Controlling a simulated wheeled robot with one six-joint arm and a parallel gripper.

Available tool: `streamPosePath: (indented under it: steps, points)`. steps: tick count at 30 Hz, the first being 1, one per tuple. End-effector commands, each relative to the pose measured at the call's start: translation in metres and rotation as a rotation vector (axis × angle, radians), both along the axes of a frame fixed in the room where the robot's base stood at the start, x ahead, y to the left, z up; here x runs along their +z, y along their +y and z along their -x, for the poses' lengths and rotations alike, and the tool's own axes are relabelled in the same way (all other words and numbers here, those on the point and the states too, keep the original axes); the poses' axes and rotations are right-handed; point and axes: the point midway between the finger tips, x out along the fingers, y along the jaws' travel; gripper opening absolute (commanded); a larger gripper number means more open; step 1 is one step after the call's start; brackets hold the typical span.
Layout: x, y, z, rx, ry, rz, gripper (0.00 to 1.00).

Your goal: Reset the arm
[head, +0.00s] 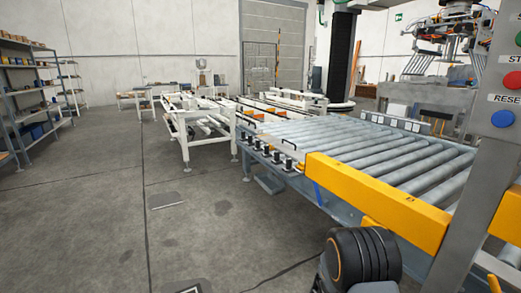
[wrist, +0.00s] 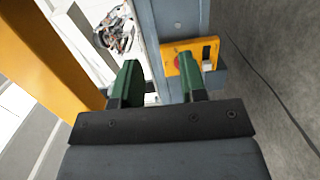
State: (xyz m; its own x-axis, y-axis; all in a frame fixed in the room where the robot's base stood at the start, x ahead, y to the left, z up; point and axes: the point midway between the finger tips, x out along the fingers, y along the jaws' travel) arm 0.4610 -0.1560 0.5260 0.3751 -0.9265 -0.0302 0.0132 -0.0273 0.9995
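My gripper (wrist: 158,62) shows in the wrist view with its two green fingers spread apart and nothing visible between them. It is out of the head view, where only a dark joint of my arm shows at the bottom. Beyond the right finger in the wrist view is a yellow plate (wrist: 205,50) with a red round part, partly hidden by that finger. It is at a grey post (wrist: 178,22). I cannot tell whether the finger touches the plate.
In the head view, a grey post (head: 497,165) with a blue RESET button (head: 503,119) and a red button (head: 512,80) stands close on the right. A roller conveyor (head: 370,145) with a yellow side guard (head: 375,200) lies left of it. The floor (head: 90,220) at left is mostly clear.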

Motion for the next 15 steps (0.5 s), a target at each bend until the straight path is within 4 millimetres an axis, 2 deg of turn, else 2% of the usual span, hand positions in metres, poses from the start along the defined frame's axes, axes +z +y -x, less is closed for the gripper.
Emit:
streamPosePath:
  steps: [1, 5, 11, 14, 15]
  points:
    - [0.018, -0.001, 0.003, -0.024, 0.002, -0.007, 0.39]
    - [0.05, -0.006, 0.016, -0.102, 0.024, -0.035, 0.39]
    - [0.114, -0.01, 0.044, -0.254, 0.069, -0.13, 0.39]
    - [0.157, -0.009, 0.064, -0.341, 0.095, -0.219, 0.39]
    - [0.177, -0.007, 0.074, -0.378, 0.106, -0.268, 0.39]
